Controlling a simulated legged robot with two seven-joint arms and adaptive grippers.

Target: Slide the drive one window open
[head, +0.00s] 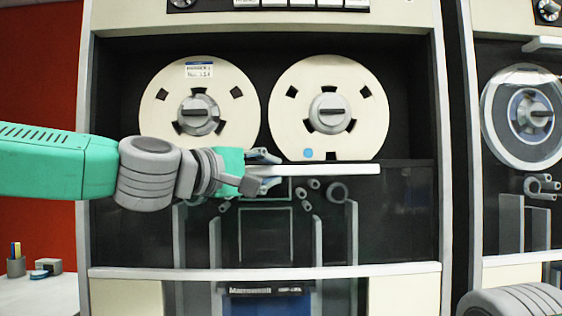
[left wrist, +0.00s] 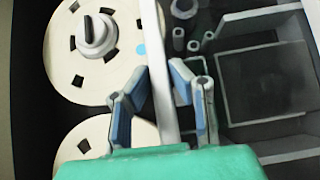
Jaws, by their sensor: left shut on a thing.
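The drive one window (head: 400,215) is a dark see-through pane across the lower part of the tape drive's bay. A white handle bar (head: 335,170) runs along its upper edge, just below the two reels. My left gripper (head: 265,171) comes in from the left and is shut on the handle bar near its left part. In the left wrist view the bar (left wrist: 163,70) passes between the blue-padded fingers (left wrist: 164,80). The bar's left end is hidden by the gripper. My right gripper is not in view.
Two cream reels, left (head: 165,100) and right (head: 365,105), stand uncovered above the pane. A white ledge (head: 380,270) crosses the drive below it. A second tape drive (head: 545,200) stands at the right. A small desk (head: 40,295) is at lower left.

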